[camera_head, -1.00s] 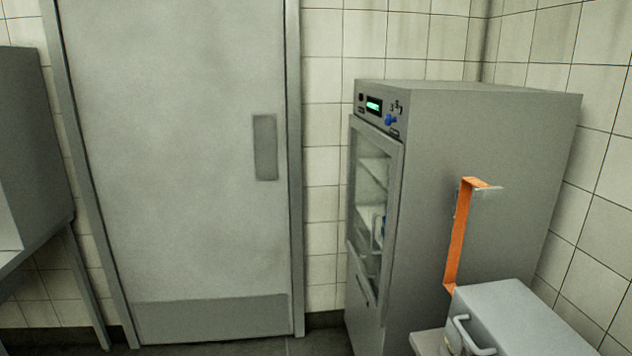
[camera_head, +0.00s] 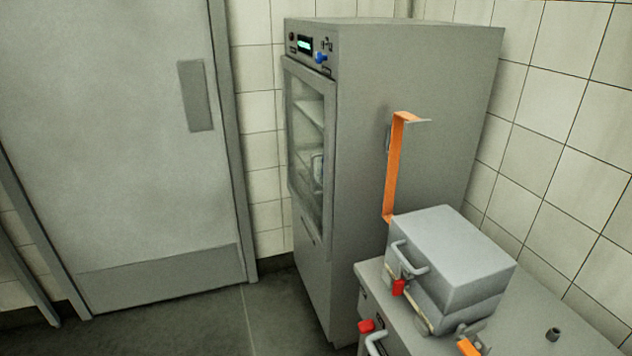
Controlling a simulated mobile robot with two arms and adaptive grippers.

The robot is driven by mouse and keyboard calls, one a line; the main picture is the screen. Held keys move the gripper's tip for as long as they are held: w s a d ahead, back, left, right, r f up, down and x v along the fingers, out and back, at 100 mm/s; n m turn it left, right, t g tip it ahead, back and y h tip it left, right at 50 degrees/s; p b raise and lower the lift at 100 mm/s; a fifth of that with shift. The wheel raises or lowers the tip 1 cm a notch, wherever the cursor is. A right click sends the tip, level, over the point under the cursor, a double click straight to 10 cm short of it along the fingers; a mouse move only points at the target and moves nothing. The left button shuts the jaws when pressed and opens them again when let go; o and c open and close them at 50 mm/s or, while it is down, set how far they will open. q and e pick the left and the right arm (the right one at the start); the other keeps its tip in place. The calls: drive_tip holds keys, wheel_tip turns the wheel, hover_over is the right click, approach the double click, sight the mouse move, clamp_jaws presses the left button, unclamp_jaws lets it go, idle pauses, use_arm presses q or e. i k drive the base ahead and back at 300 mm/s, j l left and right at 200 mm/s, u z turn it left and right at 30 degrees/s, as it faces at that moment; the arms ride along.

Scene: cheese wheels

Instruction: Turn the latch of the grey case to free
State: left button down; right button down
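The grey case (camera_head: 452,262) sits on a grey counter at the lower right. It has a pale handle (camera_head: 409,258) on its front face. A red piece (camera_head: 398,287) is on the case's front below the handle, next to a pale metal fitting; I cannot tell for sure which part is the latch or how it is turned.
The counter (camera_head: 588,335) carries a small dark cylinder (camera_head: 553,334). A red knob (camera_head: 366,326) and a pale handle are at its front.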

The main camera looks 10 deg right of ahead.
sight(401, 283)
drive_tip(key=z, duration=1.05)
